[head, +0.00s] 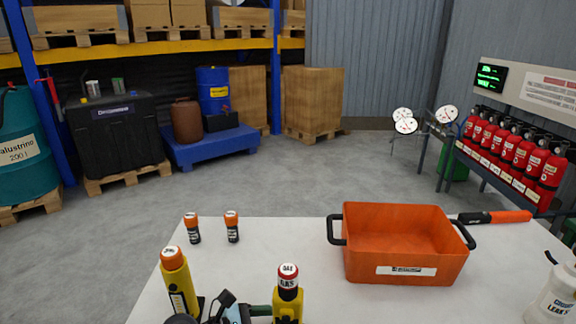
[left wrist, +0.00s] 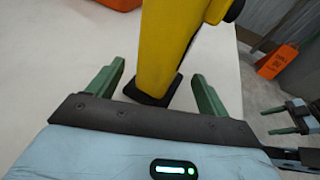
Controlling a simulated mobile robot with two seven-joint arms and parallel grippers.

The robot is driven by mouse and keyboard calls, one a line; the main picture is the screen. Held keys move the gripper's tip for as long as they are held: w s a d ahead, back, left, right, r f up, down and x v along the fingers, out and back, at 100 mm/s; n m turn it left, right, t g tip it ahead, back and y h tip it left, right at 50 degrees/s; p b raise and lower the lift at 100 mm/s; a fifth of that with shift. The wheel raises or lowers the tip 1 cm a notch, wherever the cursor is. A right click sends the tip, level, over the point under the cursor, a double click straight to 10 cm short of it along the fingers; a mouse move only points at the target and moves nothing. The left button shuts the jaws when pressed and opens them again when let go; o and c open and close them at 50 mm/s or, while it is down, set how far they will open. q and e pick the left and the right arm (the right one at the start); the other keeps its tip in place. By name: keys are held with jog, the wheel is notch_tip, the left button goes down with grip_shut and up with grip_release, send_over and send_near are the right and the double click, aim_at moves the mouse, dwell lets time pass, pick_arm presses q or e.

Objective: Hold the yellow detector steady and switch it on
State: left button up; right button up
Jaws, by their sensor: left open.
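Two yellow upright devices stand at the table's near edge in the head view. One (head: 178,287) has an orange cap; the other (head: 288,303) has a red-and-white cap with lettering. Their lower parts are cut off by the frame. My left gripper (head: 262,311) shows in part beside the red-and-white-capped one. In the left wrist view, a yellow body (left wrist: 165,45) with a black foot stands between and just beyond the open green fingers of my left gripper (left wrist: 160,76). Its top is out of view. My right gripper (left wrist: 278,120) shows at the right edge, its fingers apart and empty.
An orange tray (head: 405,245) with black handles stands on the white table (head: 265,262). Two small orange-capped cylinders (head: 192,228) (head: 232,226) stand further back. A white bottle (head: 553,293) is at the right edge. An orange-and-black tool (head: 495,217) lies behind the tray.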

pick_arm(q)
jog(key=shift+x, duration=0.75)
jog(key=shift+c, duration=0.3)
jog(key=c, duration=0.7)
jog(key=shift+f, duration=0.1)
jog(key=c, duration=0.6)
pick_arm(e)
jog(key=shift+s, duration=0.35)
jog(key=shift+w, duration=0.25)
jog(key=c, duration=0.6)
grip_shut()
jog(key=shift+s, duration=0.45)
jog(key=shift+w, duration=0.45)
